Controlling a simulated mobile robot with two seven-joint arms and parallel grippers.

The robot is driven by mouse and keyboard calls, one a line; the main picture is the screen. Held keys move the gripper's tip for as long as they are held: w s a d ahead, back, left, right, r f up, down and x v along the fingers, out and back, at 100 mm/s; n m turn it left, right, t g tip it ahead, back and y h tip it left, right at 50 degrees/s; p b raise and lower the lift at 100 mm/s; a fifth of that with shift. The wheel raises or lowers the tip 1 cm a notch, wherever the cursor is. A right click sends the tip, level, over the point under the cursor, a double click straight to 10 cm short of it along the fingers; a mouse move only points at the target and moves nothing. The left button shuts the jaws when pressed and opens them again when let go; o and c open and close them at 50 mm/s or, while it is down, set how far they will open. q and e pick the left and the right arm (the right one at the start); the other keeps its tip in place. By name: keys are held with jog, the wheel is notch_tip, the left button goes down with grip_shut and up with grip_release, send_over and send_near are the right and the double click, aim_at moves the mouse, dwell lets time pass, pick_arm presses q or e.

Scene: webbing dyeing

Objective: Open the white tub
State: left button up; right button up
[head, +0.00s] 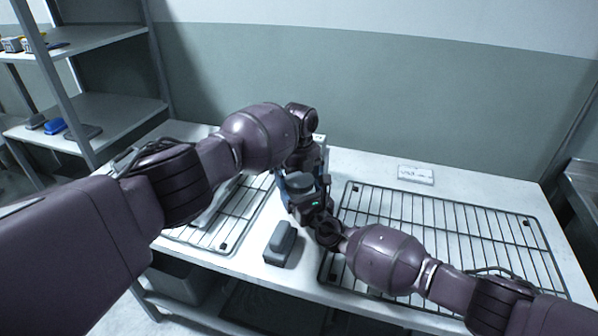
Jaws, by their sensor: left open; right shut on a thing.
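I cannot make out the white tub; my two grippers and wrists cover the middle of the table. My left gripper (300,188) reaches down over the table centre from the back, its fingers mostly hidden; it is open. My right gripper (312,205) comes in from the right at the same spot, close in front of the left one. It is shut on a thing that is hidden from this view.
A grey block (281,244) lies at the table's front edge. Wire racks lie to the right (455,228) and left (228,222). A small white sign (415,174) stands at the back. A shelf (88,118) with a blue item (54,126) is at the left.

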pick_arm(q)
jog(key=c, duration=0.9)
jog(key=n, duration=1)
jog(key=o, duration=0.9)
